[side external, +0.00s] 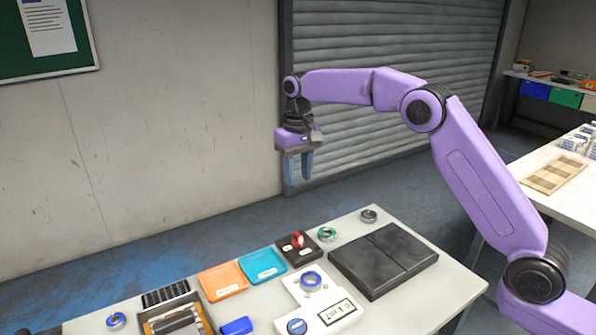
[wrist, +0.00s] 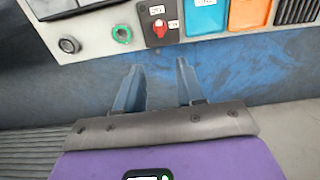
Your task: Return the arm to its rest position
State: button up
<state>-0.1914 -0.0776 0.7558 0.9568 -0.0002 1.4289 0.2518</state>
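My gripper (side external: 300,165) hangs from my raised purple arm, pointing down. In the side view it is high above and behind the far edge of the table. In the wrist view its two blue-grey fingers (wrist: 158,85) stand apart with nothing between them, over blue floor. It touches nothing. Nothing is hidden between the fingers.
The light worktable (side external: 408,318) holds an orange tray (side external: 224,280), a teal tray (side external: 262,265), a dark box with a red switch (side external: 298,243), a white device with a display (side external: 340,310), a black flat pad (side external: 383,258) and several rings. A roller shutter (side external: 370,40) and a wall stand behind.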

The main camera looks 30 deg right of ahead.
jog(key=shift+s, duration=0.1)
jog(key=s+a+r+n, duration=0.2)
jog(key=s+n, duration=0.4)
jog(key=s, duration=1.5)
jog(key=s+d+f+n, duration=0.2)
jog(key=s+d, duration=0.4)
jog(key=s, duration=0.5)
jog(key=s+d+f+n, duration=0.3)
jog(key=s+d, duration=0.3)
jog(key=s, duration=0.5)
jog(key=shift+s+n, duration=0.35)
jog(key=shift+n, duration=0.35)
jog(key=shift+d+f, duration=0.1)
